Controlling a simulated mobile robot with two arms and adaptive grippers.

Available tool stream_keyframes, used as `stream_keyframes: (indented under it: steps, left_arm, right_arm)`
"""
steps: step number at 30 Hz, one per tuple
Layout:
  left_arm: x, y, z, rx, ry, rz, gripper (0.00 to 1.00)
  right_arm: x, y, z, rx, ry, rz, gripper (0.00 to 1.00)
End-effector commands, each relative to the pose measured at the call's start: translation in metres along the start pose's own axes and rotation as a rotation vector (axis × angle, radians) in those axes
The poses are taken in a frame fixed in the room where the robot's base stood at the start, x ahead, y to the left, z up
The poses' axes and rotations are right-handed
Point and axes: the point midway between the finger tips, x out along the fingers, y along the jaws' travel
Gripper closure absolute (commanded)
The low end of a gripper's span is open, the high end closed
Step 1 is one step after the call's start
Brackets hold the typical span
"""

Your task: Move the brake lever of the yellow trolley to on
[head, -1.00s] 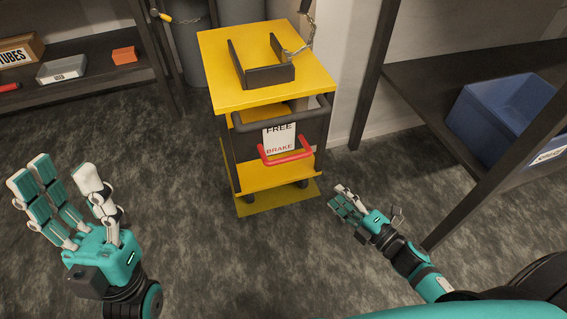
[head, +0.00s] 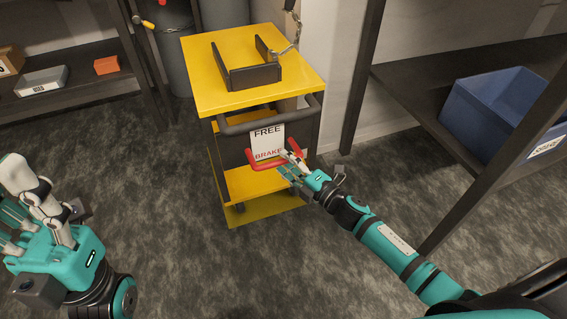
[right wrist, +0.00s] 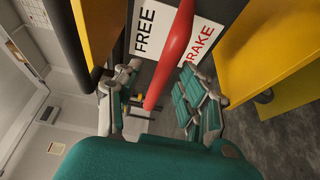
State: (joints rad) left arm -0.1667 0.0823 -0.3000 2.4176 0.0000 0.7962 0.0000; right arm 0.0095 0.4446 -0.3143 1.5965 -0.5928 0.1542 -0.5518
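The yellow trolley (head: 220,95) stands ahead with its black push handle facing me. Below the handle is the red U-shaped brake lever (head: 262,166), in front of a white sign (head: 267,138) reading FREE above and BRAKE below. The lever sits low, at the BRAKE wording. In the right wrist view the lever (right wrist: 173,48) runs between the thumb and the spread fingers, which are open; contact cannot be told. My left gripper (head: 12,190) is open and empty at the left edge, partly cut off.
A dark shelf with a blue bin (head: 497,112) stands at the right, close to my right arm. A shelf at the left holds a grey box (head: 42,80) and an orange block (head: 107,66). A chain (head: 290,45) hangs at the trolley's top. The floor before the trolley is clear.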

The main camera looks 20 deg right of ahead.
Motion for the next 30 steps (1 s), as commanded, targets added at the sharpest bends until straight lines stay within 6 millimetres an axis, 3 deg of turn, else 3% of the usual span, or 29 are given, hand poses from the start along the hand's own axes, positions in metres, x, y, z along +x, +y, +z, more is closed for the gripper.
stream_keyframes:
  steps: [6,14,24,30]
  left_arm:
    - [0.002,0.000,0.001,0.002,0.013,0.006,0.54]
    - [0.003,0.000,0.001,0.002,0.013,0.006,0.54]
    - [0.003,0.000,0.001,0.001,0.013,0.006,0.54]
    - [0.003,0.000,0.001,0.001,0.013,0.006,0.54]
  right_arm:
    - [0.017,0.000,0.000,0.000,0.000,0.000,0.60]
    - [0.018,0.000,0.000,0.001,0.000,0.000,0.60]
    - [0.018,0.001,0.000,0.001,0.000,0.001,1.00]
    - [0.018,0.001,0.000,0.001,0.000,0.002,1.00]
